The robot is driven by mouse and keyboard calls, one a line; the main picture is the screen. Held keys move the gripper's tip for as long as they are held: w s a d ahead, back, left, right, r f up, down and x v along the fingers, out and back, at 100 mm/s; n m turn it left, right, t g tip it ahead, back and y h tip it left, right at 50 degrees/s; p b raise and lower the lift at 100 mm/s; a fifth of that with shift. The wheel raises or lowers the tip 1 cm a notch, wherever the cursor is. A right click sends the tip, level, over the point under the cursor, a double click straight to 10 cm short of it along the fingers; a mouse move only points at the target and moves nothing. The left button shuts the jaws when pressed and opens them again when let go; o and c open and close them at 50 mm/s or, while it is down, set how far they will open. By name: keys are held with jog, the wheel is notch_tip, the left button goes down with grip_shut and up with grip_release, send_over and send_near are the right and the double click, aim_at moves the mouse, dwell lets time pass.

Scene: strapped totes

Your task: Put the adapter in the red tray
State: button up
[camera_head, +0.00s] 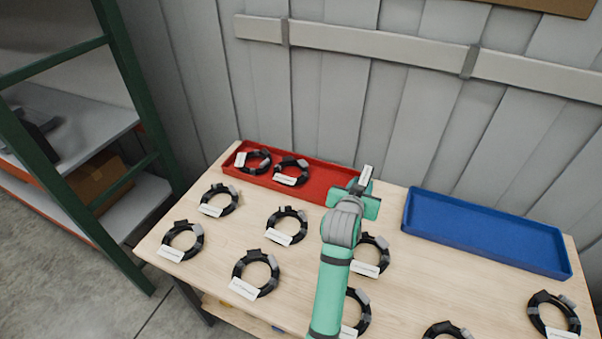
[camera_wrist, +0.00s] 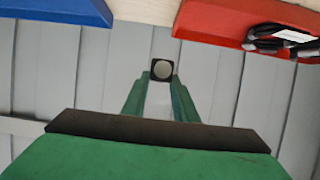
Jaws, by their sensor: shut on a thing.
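My gripper (camera_head: 364,186) is raised by the right end of the red tray (camera_head: 322,174), near the wall side of the table. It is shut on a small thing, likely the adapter. In the wrist view it shows as a dark square with a pale round face (camera_wrist: 161,70) between the fingertips (camera_wrist: 161,84). In the head view a pale grey piece (camera_head: 366,175) shows at the gripper; its full shape is hidden. The red tray also shows in the wrist view (camera_wrist: 215,22). Two black cable coils with white labels (camera_head: 254,161) (camera_head: 291,171) lie in its left part.
A blue tray (camera_head: 485,232) on the right looks empty. Several more labelled black coils (camera_head: 256,274) lie across the wooden table (camera_head: 225,237), some partly behind my arm. The plank wall (camera_head: 340,110) stands close behind the trays. A green-framed shelf (camera_head: 120,80) is at left.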

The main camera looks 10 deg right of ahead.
jog(key=w+a+f, duration=0.1)
jog(key=w+f, duration=0.1)
jog(key=w, duration=0.1)
jog(key=w+a+f, duration=0.2)
jog(key=w+f, duration=0.1)
jog(key=w, duration=0.1)
jog(key=w+a+f, duration=0.2)
jog(key=w+f, duration=0.1)
jog(key=w, duration=0.1)
jog(key=shift+w+a+f, duration=0.1)
jog(key=shift+a+f, duration=0.1)
jog(key=shift+f, duration=0.05)
jog(key=shift+w+a+f, duration=0.25)
jog(key=shift+w+f, duration=0.2)
jog(key=shift+f, duration=1.65)
jog(key=shift+f, duration=0.35)
jog(key=o, duration=1.1)
jog(key=shift+o, duration=0.2)
jog(key=shift+r, duration=0.1)
